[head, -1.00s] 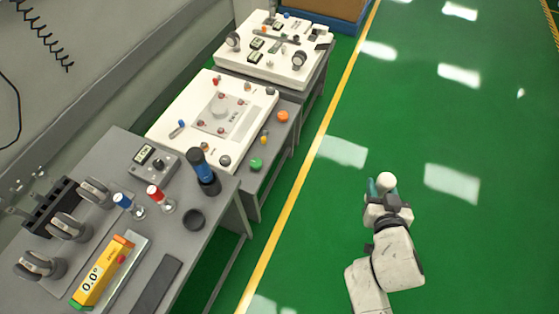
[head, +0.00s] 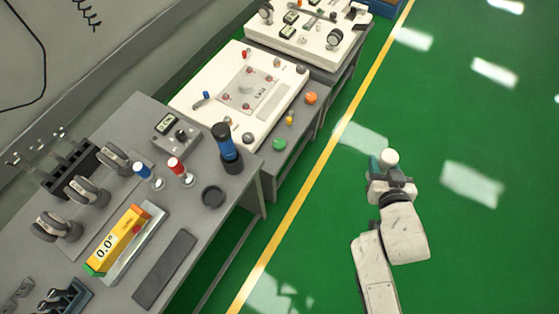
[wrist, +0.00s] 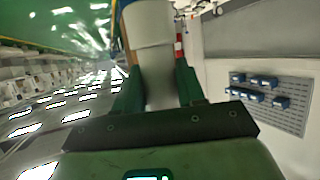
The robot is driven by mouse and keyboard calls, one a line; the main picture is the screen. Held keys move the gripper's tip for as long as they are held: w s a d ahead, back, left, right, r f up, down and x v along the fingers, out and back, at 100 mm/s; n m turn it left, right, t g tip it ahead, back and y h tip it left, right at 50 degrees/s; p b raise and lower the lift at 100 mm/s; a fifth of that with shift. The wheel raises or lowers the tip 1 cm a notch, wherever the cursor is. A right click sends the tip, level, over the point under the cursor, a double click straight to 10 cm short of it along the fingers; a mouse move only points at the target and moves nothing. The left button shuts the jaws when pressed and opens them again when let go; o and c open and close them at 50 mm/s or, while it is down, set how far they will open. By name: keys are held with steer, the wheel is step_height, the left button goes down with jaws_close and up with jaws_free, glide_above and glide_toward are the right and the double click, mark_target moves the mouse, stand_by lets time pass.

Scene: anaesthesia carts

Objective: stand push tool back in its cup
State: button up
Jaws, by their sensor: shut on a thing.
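My gripper (head: 387,176) is out over the green floor, to the right of the benches and well apart from them. It is shut on a pale, round-ended tool (head: 389,158), which I take to be the push tool. In the wrist view, the tool's thick white body (wrist: 150,25) rises from between the green fingers (wrist: 157,88); its far end is cut off by the frame. A dark round open cup (head: 212,196) stands on the near grey bench, by its right edge. It looks empty.
The near grey bench (head: 205,245) holds a blue-and-black cylinder (head: 227,145) behind the cup, a dark flat strip (head: 165,268) and a yellow gauge (head: 120,239). A white-topped cart (head: 262,122) stands beyond. The green floor (head: 480,255) around my arm is clear.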

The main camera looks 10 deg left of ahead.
step_height(320, 180, down, 4)
steer(key=y+b, duration=0.1)
steer(key=b, duration=0.2)
steer(key=shift+r+n, duration=0.2)
steer(key=shift+n, duration=0.2)
steer(key=a+f+n+g+y+b, duration=0.1)
steer(key=a+f+n+y+b, duration=0.1)
steer(key=a, duration=0.6)
steer(key=a+f+n+y+b, duration=0.2)
steer(key=a+f, duration=0.1)
steer(key=a, duration=0.5)
steer(key=s+a+r+n+g+y, duration=0.1)
steer(key=s+a, duration=0.2)
steer(key=a, duration=0.6)
steer(key=s+a+r+n+g+y+p, duration=0.1)
steer(key=s+a+y, duration=0.1)
steer(key=a, duration=0.7)
steer(key=s+a+r+n+g+y, duration=0.1)
steer(key=s+a+r+n, duration=0.1)
steer(key=a, duration=0.8)
steer(key=shift+s+p, duration=0.35)
steer(key=shift+s, duration=0.55)
steer(key=shift+d, duration=0.15)
step_height(320, 180, down, 6)
steer(key=b, duration=0.6)
